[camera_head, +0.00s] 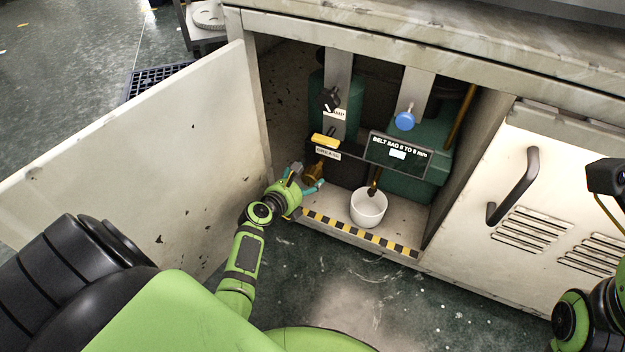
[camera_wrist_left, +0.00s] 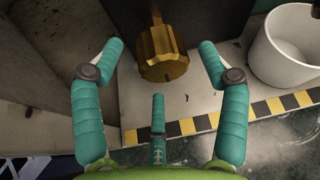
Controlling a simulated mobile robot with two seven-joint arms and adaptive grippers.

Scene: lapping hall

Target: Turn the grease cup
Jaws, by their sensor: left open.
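The grease cup (camera_wrist_left: 163,52) is a brass, fluted knob, seen in the left wrist view just ahead of my left gripper (camera_wrist_left: 160,72). In the head view the cup (camera_head: 313,173) hangs below a label and yellow handle inside the open cabinet. My left gripper (camera_head: 305,182) is open, its teal fingers spread on either side of the cup, with a third finger below it. Gaps show between fingers and cup in the wrist view; I see no contact.
A white bucket (camera_head: 368,208) stands right of the cup on the cabinet floor, behind a yellow-black striped sill (camera_head: 350,230). The open cabinet door (camera_head: 150,150) is left of my arm. A blue knob (camera_head: 404,121), a black knob (camera_head: 330,99) and a belt-sag sign (camera_head: 398,155) are above.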

